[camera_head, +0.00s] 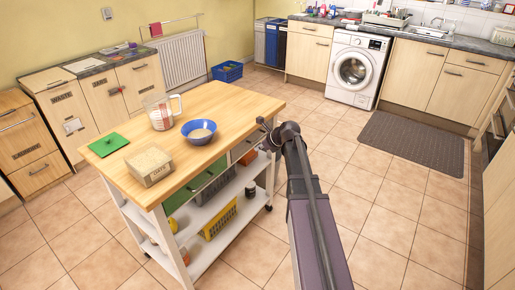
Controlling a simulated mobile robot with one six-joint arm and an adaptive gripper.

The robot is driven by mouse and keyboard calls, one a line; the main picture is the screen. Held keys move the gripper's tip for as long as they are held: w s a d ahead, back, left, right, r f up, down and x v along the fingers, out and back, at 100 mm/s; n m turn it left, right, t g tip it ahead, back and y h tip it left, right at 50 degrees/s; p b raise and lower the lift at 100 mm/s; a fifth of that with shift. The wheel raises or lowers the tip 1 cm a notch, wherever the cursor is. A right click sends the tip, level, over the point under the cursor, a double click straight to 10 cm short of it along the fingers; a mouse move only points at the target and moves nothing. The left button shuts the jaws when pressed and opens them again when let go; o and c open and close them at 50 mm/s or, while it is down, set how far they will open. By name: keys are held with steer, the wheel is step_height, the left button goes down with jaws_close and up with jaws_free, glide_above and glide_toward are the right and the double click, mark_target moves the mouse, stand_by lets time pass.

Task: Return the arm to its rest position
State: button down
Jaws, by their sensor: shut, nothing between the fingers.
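My arm (316,225) rises from the bottom of the head view and bends at its wrist (290,135) beside the right side of the wooden-topped trolley (238,110). My gripper (263,123) is small in the picture and points left toward the trolley's right edge. It is shut with nothing held. I cannot tell whether it is over the trolley's edge or just beside it.
A washing machine (356,70) and dark mat (413,145) lie beyond. Tiled floor right of my arm is clear.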

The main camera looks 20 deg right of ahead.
steer(key=shift+a, duration=0.1)
stand_by(0.3)
steer(key=s+a+f+n+g+h, duration=0.2)
steer(key=s+a+n, duration=0.3)
steer(key=s+n, duration=0.45)
steer(key=s+a+f+n+g+h, duration=0.1)
steer(key=s+a+f+n+g, duration=0.15)
steer(key=s+a+n, duration=0.45)
steer(key=s+a+f+n+g+h, duration=0.1)
steer(key=s+a+n+g+h, duration=0.15)
steer(key=s+n, duration=0.85)
step_height(320, 180, up, 13)
steer(key=w+n+p, duration=0.1)
steer(key=w+p, duration=0.1)
steer(key=p, duration=1)
steer(key=shift+f+n+p, duration=0.2)
steer(key=shift+n+p, duration=0.1)
steer(key=shift+n, duration=0.05)
